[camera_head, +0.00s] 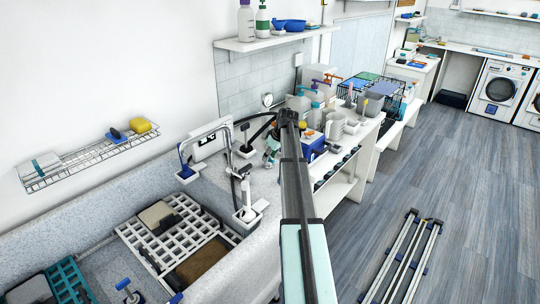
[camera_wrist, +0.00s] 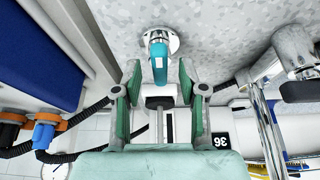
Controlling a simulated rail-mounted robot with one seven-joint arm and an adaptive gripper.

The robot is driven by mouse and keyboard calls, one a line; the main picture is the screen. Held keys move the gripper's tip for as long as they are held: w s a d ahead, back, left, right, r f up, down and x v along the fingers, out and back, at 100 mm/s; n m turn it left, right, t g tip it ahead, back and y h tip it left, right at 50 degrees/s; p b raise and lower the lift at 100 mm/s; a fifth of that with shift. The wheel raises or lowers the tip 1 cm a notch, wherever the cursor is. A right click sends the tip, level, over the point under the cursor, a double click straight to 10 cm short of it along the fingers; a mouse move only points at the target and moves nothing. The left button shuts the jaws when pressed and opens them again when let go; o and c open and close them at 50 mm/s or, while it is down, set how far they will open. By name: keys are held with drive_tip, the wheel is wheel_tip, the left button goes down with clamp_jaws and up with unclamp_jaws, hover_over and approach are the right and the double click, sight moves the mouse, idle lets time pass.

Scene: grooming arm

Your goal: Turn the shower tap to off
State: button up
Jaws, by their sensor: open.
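The shower tap (camera_wrist: 158,55) shows in the wrist view as a teal lever on a round chrome base, fixed to the speckled surface. My gripper (camera_wrist: 159,82) is open, with one green finger on each side of the lever's near end. The lever lies in line with the gap between the fingers. I cannot tell whether either finger touches it. In the head view, my arm hides much of the tap's area, and the tap cannot be made out clearly there.
Chrome pipework (camera_wrist: 268,110) stands close to the right of my gripper, and black hoses run at the left. In the head view, a tub with a white grate (camera_head: 170,235) lies left of my arm, and a crowded counter (camera_head: 350,135) lies behind.

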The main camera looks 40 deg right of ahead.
clamp_jaws()
drive_tip(key=shift+f+m, duration=0.15)
drive_tip(key=shift+m, duration=0.15)
drive_tip(key=m+h+b, duration=0.1)
drive_tip(key=m, duration=0.2)
drive_tip(key=shift+a+b, duration=0.2)
drive_tip(key=shift+b, duration=0.2)
drive_tip(key=m+h, duration=0.1)
drive_tip(key=m, duration=0.1)
drive_tip(key=m+h+b, duration=0.1)
drive_tip(key=m, duration=0.2)
drive_tip(key=shift+a+g, duration=0.15)
drive_tip(key=shift+g, duration=0.15)
drive_tip(key=m, duration=0.2)
drive_tip(key=m+g+h+b, duration=0.1)
drive_tip(key=m, duration=0.2)
drive_tip(key=shift+w+a+m+g+h+b, duration=0.1)
drive_tip(key=shift+w+m+g+h+b, duration=0.2)
drive_tip(key=shift+h, duration=0.1)
drive_tip(key=shift+m+g+b, duration=0.4)
drive_tip(key=shift+m+g, duration=0.2)
drive_tip(key=shift+m, duration=1.4)
